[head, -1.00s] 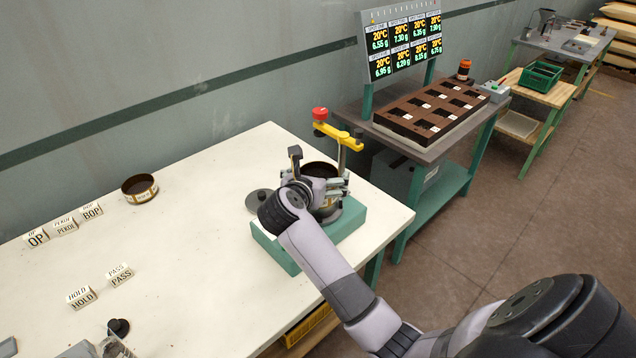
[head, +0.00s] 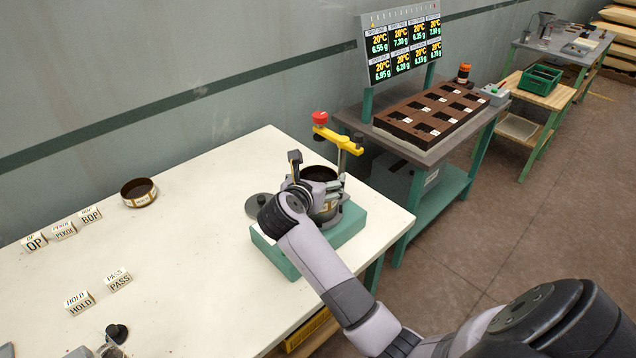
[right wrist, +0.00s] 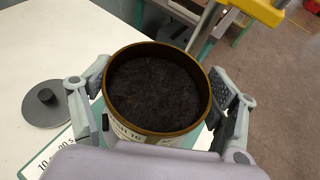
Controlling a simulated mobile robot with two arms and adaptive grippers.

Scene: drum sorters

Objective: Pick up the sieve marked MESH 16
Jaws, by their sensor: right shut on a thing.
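The sieve marked MESH 16 (right wrist: 158,90) is a round brass-rimmed cup of dark grainy stuff. Part of its label, ending in 16, shows in the right wrist view. In the head view the sieve (head: 320,173) is upright at the green-based stand (head: 349,225). My right gripper (head: 322,197) is shut on it, with a finger on each side in the right wrist view (right wrist: 158,100). The sieve's underside is hidden, so I cannot tell whether it touches the stand. My left gripper is not in view.
A second sieve (head: 139,193) stands at the table's back left. A grey lid (head: 259,206) lies left of the stand. The stand's yellow arm with red knob (head: 338,139) rises close behind the held sieve. Label blocks (head: 79,302) stand at left. The table's middle is clear.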

